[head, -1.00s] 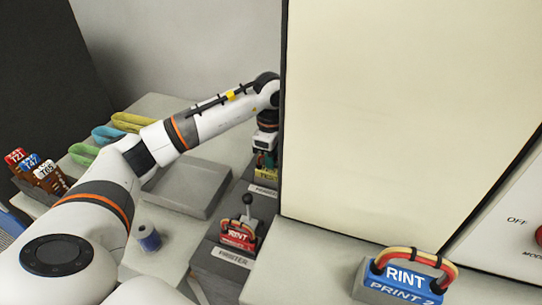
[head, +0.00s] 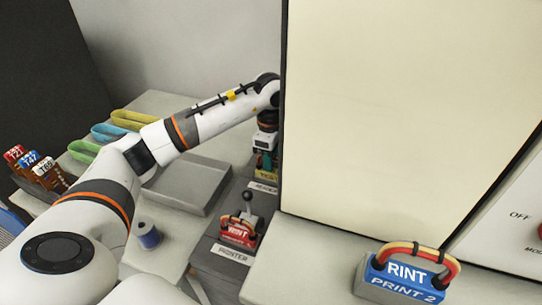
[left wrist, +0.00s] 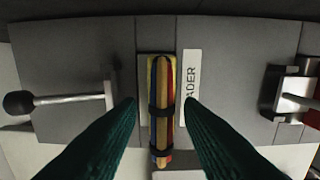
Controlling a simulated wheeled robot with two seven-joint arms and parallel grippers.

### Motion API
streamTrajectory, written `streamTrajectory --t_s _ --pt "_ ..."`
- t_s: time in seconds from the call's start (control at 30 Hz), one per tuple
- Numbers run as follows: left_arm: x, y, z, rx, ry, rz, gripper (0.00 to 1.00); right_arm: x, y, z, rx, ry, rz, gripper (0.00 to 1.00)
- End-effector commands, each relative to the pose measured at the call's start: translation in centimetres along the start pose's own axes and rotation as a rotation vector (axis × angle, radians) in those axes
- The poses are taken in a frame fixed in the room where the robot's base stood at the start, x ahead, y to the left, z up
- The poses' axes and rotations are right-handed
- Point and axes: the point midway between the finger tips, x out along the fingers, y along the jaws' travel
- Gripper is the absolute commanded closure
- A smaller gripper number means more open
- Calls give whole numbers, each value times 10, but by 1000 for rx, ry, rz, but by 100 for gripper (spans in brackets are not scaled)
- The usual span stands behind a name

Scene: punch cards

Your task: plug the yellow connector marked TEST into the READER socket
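The yellow connector marked TEST (head: 267,174) sits at the READER socket, behind the READER label (head: 264,188), partly hidden by the big cream panel. In the left wrist view its looped cable handle (left wrist: 161,105) with dark bands runs between my fingers. I cannot tell how deep it sits. The READER label also shows in the left wrist view (left wrist: 190,85). My left gripper (head: 266,158) is above the connector; in the left wrist view its green fingers (left wrist: 161,106) are open, one each side of the handle, with gaps. My right gripper is not in view.
A red connector (head: 238,234) sits at the PRINTER socket beside a lever (head: 248,205). Another lever with a black knob (left wrist: 19,102) is left of the yellow connector. A blue PRINT 2 connector (head: 405,280) lies front right. The cream panel (head: 400,110) stands beside my arm.

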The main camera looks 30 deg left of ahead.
Motion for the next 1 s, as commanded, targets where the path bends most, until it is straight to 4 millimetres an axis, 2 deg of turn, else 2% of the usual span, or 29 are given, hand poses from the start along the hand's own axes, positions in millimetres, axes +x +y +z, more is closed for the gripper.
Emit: streamTrajectory --t_s 0.37,0.47,0.9,1.0 --pt "-5 0 0 0 0 0 64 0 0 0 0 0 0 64" --pt "-18 0 0 0 -1 2 64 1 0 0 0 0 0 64" --pt "-107 1 0 0 0 3 64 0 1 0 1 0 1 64" --pt "-116 0 0 0 0 2 64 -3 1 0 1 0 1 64"
